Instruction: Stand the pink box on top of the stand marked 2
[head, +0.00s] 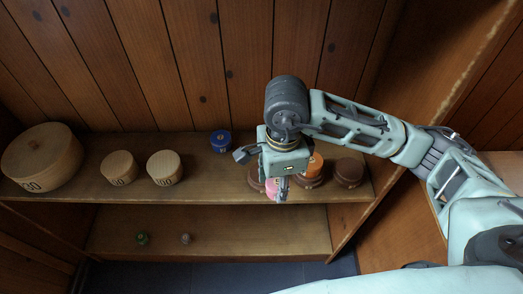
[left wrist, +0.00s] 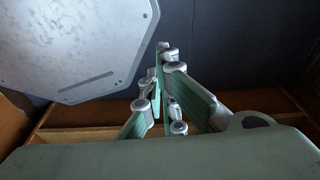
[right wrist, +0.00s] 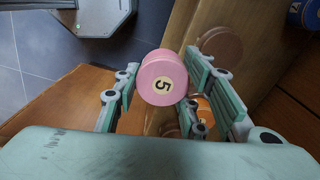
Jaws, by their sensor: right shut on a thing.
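A small pink round box (right wrist: 158,84) marked 5 is between the fingers of my right gripper (head: 280,190), which is shut on it. In the head view, the pink box (head: 272,188) shows partly behind the gripper, over the shelf's right part. A brown turned stand (head: 256,178) is partly hidden beside the gripper. A second stand (head: 309,182) bears an orange box (head: 315,166). A third brown stand (head: 348,172) is bare on the right. I cannot read any stand's mark. My left gripper (left wrist: 168,62) has its fingertips close together, with nothing seen between them.
A blue box (head: 220,141) sits on the same shelf (head: 215,185), further back. Three pale round wooden boxes stand left, the largest (head: 42,160) at the far left. The cabinet's side wall (head: 405,130) bounds the right.

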